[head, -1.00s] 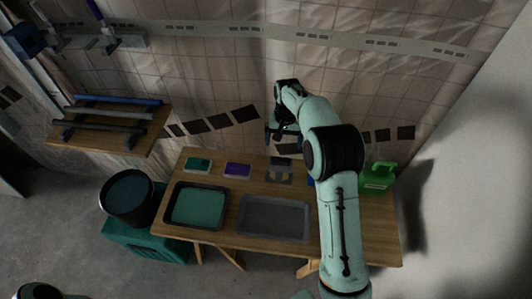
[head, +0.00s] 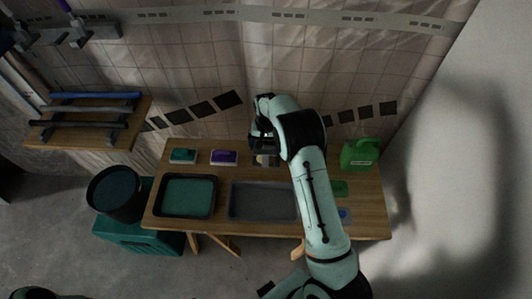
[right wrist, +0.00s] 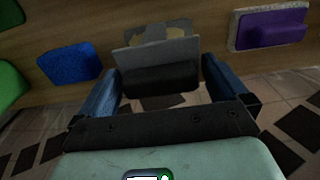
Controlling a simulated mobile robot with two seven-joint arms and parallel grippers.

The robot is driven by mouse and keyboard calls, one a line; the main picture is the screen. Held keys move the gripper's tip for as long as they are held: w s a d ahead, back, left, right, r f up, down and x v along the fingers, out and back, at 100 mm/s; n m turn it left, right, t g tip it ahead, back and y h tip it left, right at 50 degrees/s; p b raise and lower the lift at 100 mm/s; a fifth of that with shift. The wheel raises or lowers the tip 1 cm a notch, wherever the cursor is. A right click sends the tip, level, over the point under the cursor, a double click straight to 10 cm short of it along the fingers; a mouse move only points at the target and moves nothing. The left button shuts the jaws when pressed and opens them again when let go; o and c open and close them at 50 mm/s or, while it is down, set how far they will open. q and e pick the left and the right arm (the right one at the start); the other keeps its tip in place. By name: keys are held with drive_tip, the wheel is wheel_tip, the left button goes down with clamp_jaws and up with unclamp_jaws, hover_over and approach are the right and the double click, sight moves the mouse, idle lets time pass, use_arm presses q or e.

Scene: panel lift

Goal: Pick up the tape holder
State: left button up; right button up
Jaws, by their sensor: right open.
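The tape holder (right wrist: 160,48) looks like a grey upright plate with a black block on its near side and pale round shapes behind it. In the right wrist view it stands on the wooden table between the two blue fingers of my right gripper (right wrist: 160,70). The fingers are open, with a gap on each side of the black block. In the head view my right gripper (head: 263,150) is over the back of the table and mostly covers the holder. My left gripper is not in view.
The table (head: 205,228) also holds a purple block (head: 223,157), a teal block (head: 183,156), a teal tray (head: 186,197), a grey tray (head: 262,202) and a green jug (head: 360,154). A blue block (right wrist: 70,62) lies left of the holder in the wrist view. The tiled wall is close behind.

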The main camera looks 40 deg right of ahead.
drive_tip(key=shift+f, duration=0.7)
drive_tip(key=c, duration=0.9)
drive_tip(key=shift+r, duration=0.1)
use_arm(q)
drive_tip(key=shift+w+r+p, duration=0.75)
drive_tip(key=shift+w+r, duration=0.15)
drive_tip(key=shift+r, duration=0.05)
use_arm(e)
wheel_tip(320, 180, up, 20)
